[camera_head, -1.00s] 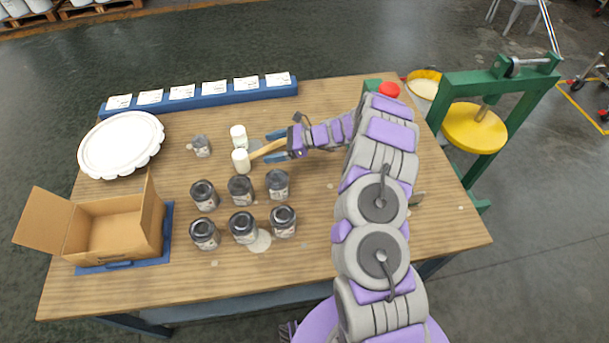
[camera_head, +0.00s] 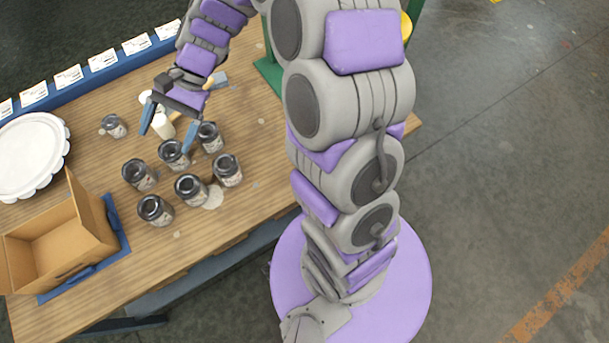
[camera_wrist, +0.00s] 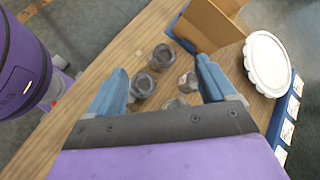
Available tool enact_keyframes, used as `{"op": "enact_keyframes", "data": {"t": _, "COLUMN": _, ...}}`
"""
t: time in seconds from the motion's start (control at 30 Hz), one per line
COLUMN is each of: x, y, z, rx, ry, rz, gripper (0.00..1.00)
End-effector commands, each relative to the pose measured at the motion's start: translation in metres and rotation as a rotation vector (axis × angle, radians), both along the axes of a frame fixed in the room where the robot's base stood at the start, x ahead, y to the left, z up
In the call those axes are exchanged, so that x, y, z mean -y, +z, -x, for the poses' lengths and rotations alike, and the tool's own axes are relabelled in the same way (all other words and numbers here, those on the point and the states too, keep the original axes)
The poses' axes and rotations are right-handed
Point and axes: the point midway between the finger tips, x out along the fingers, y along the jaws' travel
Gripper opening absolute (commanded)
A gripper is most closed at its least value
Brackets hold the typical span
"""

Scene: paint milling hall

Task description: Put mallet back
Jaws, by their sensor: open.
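The mallet (camera_head: 162,127) lies on the wooden table among the jars. One white end of its head shows between my fingers, and the other end and most of the handle are partly hidden behind my gripper. The tan handle tip (camera_head: 209,83) shows beyond my wrist. My gripper (camera_head: 168,128) is open above the mallet, with its two blue fingers apart and pointing down towards the front. In the wrist view my gripper (camera_wrist: 160,68) holds nothing, and jars show past the fingers. The mallet cannot be made out there.
Several dark-lidded jars (camera_head: 189,188) stand just in front of the mallet, and a greyish jar (camera_head: 114,126) stands left. An open cardboard box (camera_head: 60,243) sits on a blue mat (camera_head: 117,222). A white scalloped plate (camera_head: 30,155) and a blue strip with white cards (camera_head: 87,79) lie beyond.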

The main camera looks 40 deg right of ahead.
Motion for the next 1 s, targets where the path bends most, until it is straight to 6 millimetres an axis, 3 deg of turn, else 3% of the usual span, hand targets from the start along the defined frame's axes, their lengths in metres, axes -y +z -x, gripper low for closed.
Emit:
{"op": "enact_keyframes", "data": {"t": 0.2, "x": 0.022, "y": 0.022, "z": 0.072, "rx": 0.136, "ry": 0.198, "rz": 0.140, "gripper": 0.84}}
{"op": "enact_keyframes", "data": {"t": 0.6, "x": 0.093, "y": 0.032, "z": 0.186, "rx": 0.327, "ry": 0.512, "rz": 0.438, "gripper": 0.84}}
{"op": "enact_keyframes", "data": {"t": 0.8, "x": 0.134, "y": 0.032, "z": 0.232, "rx": 0.381, "ry": 0.629, "rz": 0.574, "gripper": 0.84}}
{"op": "enact_keyframes", "data": {"t": 1.0, "x": 0.157, "y": 0.030, "z": 0.256, "rx": 0.396, "ry": 0.689, "rz": 0.647, "gripper": 0.84}}
